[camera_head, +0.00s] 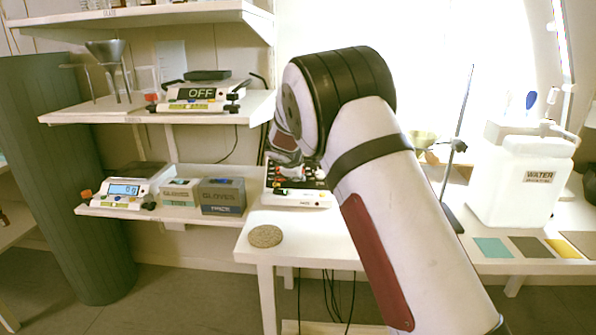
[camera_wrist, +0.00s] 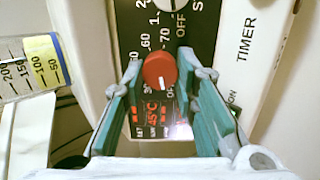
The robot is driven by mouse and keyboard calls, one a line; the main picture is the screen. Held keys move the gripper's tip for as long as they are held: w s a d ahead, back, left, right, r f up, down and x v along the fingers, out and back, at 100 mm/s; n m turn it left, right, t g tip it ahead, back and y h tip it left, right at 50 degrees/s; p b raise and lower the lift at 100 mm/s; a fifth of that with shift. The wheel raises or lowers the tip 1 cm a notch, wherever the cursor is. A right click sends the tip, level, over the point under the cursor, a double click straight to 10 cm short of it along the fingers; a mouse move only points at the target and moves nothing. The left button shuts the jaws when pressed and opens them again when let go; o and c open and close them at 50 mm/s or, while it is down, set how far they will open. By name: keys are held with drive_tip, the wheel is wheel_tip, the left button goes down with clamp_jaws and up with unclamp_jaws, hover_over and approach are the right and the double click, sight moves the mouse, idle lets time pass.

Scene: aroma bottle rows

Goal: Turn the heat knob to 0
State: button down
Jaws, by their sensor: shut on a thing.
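The red heat knob (camera_wrist: 160,68) sits on the black panel of a white device. Its white pointer mark faces the bottom of the wrist view. Numbers such as 60, 70 and 90 and the word OFF are printed around it. My gripper (camera_wrist: 160,70) is shut on the knob, one teal finger on each side. A lit red display (camera_wrist: 153,115) below the knob seems to read 45°C. In the head view the device (camera_head: 298,197) stands on the white table, partly hidden by my arm, and the knob cannot be made out.
A grey-white knob (camera_wrist: 172,4) sits at the top of the panel. A graduated cylinder (camera_wrist: 30,68) with a yellow band lies left of the device in the wrist view. A cork mat (camera_head: 265,236) lies at the table's front. A water container (camera_head: 522,180) stands at the right.

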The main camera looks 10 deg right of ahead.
drive_tip(key=shift+a, duration=0.1)
drive_tip(key=c, duration=1.3)
unclamp_jaws()
drive_tip(key=v, duration=1.2)
